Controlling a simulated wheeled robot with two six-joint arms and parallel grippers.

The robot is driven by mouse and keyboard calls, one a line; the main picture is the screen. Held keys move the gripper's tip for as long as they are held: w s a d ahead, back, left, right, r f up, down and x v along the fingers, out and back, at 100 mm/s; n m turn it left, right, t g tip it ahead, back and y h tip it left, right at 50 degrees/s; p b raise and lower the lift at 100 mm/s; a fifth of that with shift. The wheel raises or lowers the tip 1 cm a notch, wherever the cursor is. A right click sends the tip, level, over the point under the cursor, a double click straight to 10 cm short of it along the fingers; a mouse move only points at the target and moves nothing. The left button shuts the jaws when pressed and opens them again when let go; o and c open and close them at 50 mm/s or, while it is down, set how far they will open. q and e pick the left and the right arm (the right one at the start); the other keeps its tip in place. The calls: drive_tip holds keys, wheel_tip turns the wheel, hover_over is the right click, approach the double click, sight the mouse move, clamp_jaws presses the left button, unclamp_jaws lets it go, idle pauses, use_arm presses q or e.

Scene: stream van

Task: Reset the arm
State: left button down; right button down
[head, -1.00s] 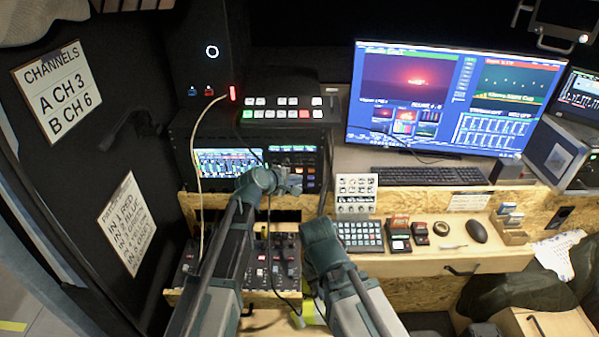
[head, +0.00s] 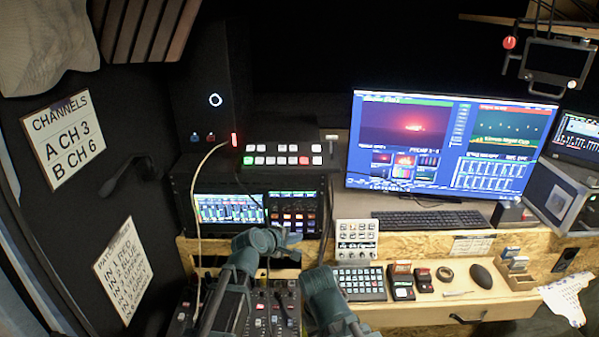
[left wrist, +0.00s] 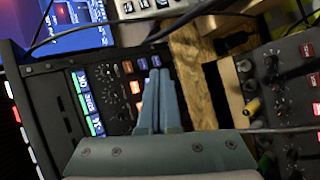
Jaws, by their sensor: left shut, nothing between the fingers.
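My left gripper (head: 288,240) is in front of the wooden ledge under the rack unit, above the knob-covered mixer panel (head: 262,308). In the left wrist view its two blue-grey fingers (left wrist: 160,88) lie together, with nothing between them. They point toward the rack unit's button panel (left wrist: 108,92); whether they touch it cannot be told. My right arm (head: 325,298) shows at the bottom centre; its gripper is out of sight.
The rack unit (head: 228,209) carries a button switcher (head: 285,160). A pale cable (head: 197,180) hangs beside my left arm. To the right are a button pad (head: 358,283), a keyboard (head: 430,220), a mouse (head: 481,276) and a large monitor (head: 452,144).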

use_arm(q)
drive_tip(key=s+d+f+m+g+y, duration=0.2)
drive_tip(key=s+f+m+g, duration=0.4)
drive_tip(key=s, duration=0.5)
drive_tip(key=s+a+f+m+g+y, duration=0.2)
drive_tip(key=s+m, duration=0.3)
drive_tip(key=s, duration=0.3)
drive_tip(key=s+a+f+m+g+y, duration=0.1)
drive_tip(key=s+a+m+y, duration=0.3)
drive_tip(key=s, duration=0.3)
drive_tip(key=shift+s+a+f+m+g, duration=0.4)
drive_tip(key=shift+a+m, duration=0.1)
drive_tip(key=shift+a, duration=0.05)
